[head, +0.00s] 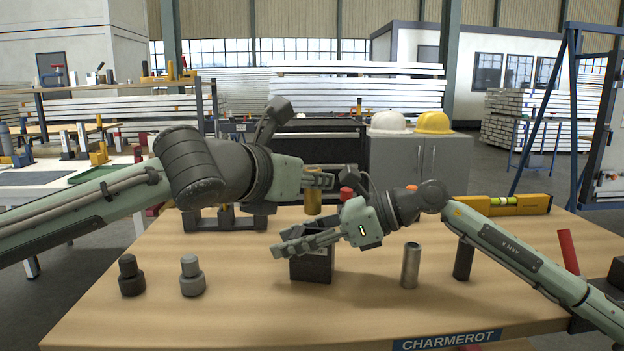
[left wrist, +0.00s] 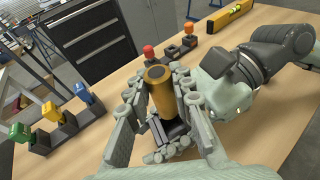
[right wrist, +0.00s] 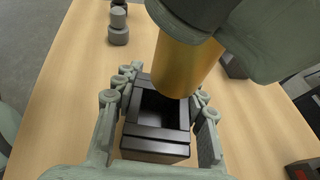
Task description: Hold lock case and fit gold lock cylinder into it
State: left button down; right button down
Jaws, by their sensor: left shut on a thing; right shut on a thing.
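The gold lock cylinder (head: 313,204) is upright, and my left gripper (head: 322,179) is shut on it. It also shows between the left fingers in the left wrist view (left wrist: 161,95). The lock case (head: 313,266) is a dark, square, open-topped block on the table, and my right gripper (head: 292,241) is shut around its sides. In the right wrist view the cylinder (right wrist: 180,65) hangs above the case (right wrist: 155,148), and its lower end overlaps the far right part of the opening. The cylinder looks outside the opening; the exact gap is unclear.
A black stepped plug (head: 131,278) and a grey one (head: 192,277) stand at the left front. A silver tube (head: 411,266) and a dark cylinder (head: 464,259) stand to the right. A yellow spirit level (head: 510,205) lies at the back right. The front middle of the table is clear.

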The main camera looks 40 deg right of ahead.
aim_at(312, 213)
pick_arm(q)
jog(key=shift+f, duration=1.15)
jog(key=shift+f, duration=2.35)
dwell(0.5)
jog(key=shift+r, duration=1.9)
dwell(0.5)
jog(key=shift+f, duration=1.7)
